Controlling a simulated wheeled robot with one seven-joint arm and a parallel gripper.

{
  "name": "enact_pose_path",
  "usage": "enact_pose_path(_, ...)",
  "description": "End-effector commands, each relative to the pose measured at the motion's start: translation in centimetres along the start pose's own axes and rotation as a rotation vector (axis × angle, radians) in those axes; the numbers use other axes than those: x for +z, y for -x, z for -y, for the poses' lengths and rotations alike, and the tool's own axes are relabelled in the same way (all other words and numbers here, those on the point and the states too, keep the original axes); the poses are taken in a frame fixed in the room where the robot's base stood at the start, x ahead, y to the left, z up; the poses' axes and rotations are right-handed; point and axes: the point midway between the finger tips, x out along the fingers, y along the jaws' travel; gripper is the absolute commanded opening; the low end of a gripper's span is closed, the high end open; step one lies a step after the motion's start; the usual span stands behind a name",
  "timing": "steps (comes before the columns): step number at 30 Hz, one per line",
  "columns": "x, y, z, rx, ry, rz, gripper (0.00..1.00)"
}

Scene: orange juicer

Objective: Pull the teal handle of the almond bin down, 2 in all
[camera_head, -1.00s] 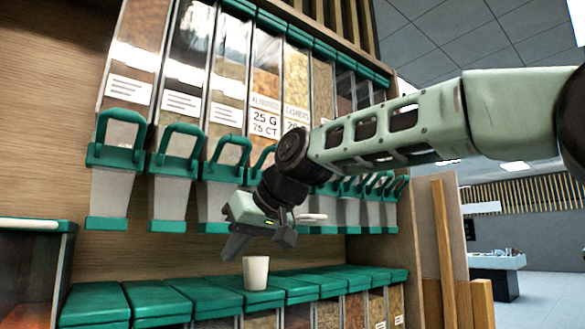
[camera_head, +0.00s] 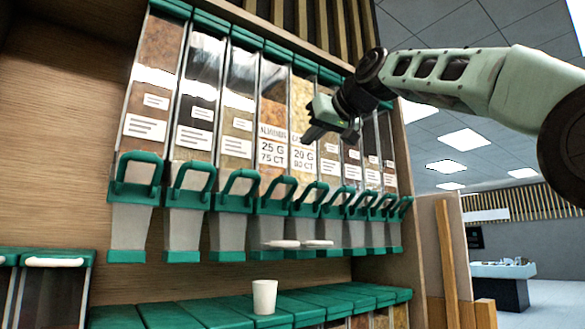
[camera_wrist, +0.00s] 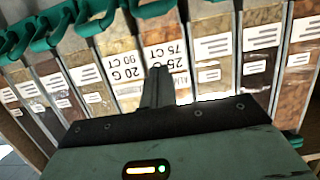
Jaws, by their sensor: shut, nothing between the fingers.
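The almond bin (camera_head: 270,104) is a tall clear bin with brown contents and a label reading 25 G 75 CT. Its teal handle (camera_head: 277,186) is a loop below the label, raised over a teal collar. My gripper (camera_head: 311,133) is shut and empty, above the handles and in front of the neighbouring 20 G bin (camera_head: 303,100). In the wrist view my shut fingers (camera_wrist: 158,76) point toward the almond label (camera_wrist: 166,60), apart from the handle.
A white cup (camera_head: 264,297) stands upright on the teal lids (camera_head: 205,314) below the almond bin. Two white flat pieces (camera_head: 283,244) show under the chutes. Similar bins with teal handles (camera_head: 190,178) stand on both sides.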

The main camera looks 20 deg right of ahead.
Motion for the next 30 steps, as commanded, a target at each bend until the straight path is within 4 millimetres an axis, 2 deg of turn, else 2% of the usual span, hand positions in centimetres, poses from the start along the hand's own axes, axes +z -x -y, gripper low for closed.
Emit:
enact_pose_path(5, -0.1, -0.6, 0.1, -0.001, -0.001, 0.001, 0.0)
enact_pose_path(8, -0.2, -1.8, 0.1, -0.003, -0.001, 0.003, 0.0)
enact_pose_path(20, -0.4, -9.9, 0.1, -0.003, -0.001, 0.004, 0.0)
enact_pose_path(24, 1.4, -9.4, 0.0, 0.001, 0.0, 0.0, 0.0)
enact_pose_path(30, 3.1, -8.9, 0.1, 0.0, 0.0, -0.001, 0.0)
